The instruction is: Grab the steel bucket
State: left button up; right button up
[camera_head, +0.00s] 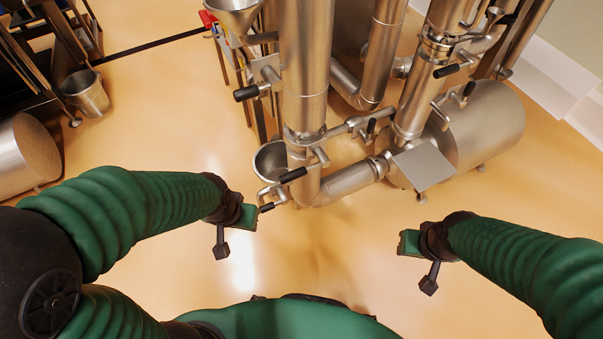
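A tapered steel bucket (86,93) stands at the upper left, beside a dark frame. A second round, open steel vessel (270,161) is partly hidden behind the pipework near the centre; I cannot tell whether it is a loose bucket. My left gripper (236,222) is over the floor, below and left of that vessel and apart from it. My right gripper (417,255) is over the floor at the right, apart from both vessels. Nothing shows held in either gripper. Their finger opening is unclear from this angle.
Steel pipes with black-handled valves (305,85) fill the top centre. A horizontal steel tank (480,125) is at the right, and a steel drum (22,155) at the left edge. A steel funnel (234,15) is above. The floor between my grippers is clear.

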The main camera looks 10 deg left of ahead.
aim_at(269, 161)
jog(key=i+j+z, duration=0.3)
jog(key=j, duration=0.95)
jog(key=j+z, duration=0.35)
jog(key=j, duration=0.9)
jog(key=i+j, duration=0.45)
jog(key=j, duration=0.15)
